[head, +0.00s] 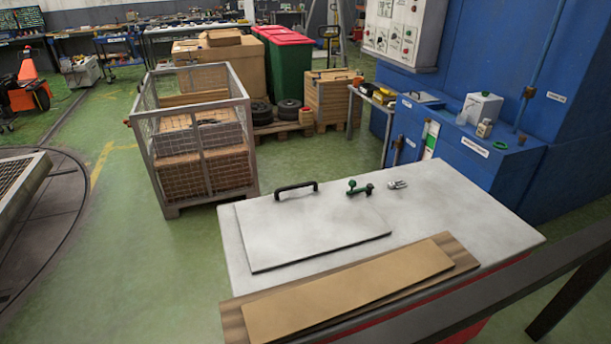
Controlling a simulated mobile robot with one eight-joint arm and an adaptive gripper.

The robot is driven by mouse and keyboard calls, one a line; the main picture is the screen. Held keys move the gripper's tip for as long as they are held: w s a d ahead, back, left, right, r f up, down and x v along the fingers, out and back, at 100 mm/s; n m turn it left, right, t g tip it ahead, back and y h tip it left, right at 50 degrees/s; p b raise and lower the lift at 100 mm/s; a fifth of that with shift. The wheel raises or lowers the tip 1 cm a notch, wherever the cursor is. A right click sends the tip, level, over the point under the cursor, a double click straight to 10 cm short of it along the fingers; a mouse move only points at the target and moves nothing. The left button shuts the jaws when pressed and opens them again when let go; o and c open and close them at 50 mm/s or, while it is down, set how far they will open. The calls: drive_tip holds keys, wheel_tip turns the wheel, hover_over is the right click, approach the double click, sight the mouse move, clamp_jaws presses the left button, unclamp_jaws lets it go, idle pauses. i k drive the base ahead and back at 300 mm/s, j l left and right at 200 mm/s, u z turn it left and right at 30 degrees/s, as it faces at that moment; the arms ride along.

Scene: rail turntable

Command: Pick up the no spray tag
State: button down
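I cannot make out a tag that clearly reads "no spray" in the head view. White labels show on the blue cabinet (470,185) at the right, including one on its front edge (475,149), but their print is too small to read. A green-and-white panel (430,140) is also on the cabinet's left side; I cannot tell what it says. My gripper is not in view.
A white-topped table (470,215) in front holds a lid with a black handle (297,187), a green fitting (358,188), a small metal part (397,184) and a brown board (345,290). A mesh crate (195,140) stands behind.

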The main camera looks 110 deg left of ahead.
sight(399, 185)
drive_tip(key=u, duration=3)
drive_tip(key=i+l+u, duration=0.45)
drive_tip(key=l+u, duration=0.15)
drive_tip(key=i+l+u, duration=0.3)
drive_tip(key=l, duration=0.15)
drive_tip(key=l+u, duration=0.25)
drive_tip(key=l, duration=0.15)
drive_tip(key=i+l+u, duration=0.1)
drive_tip(key=l+u, duration=0.2)
drive_tip(key=l, duration=0.15)
drive_tip(key=l+u, duration=0.3)
drive_tip(key=l, duration=0.2)
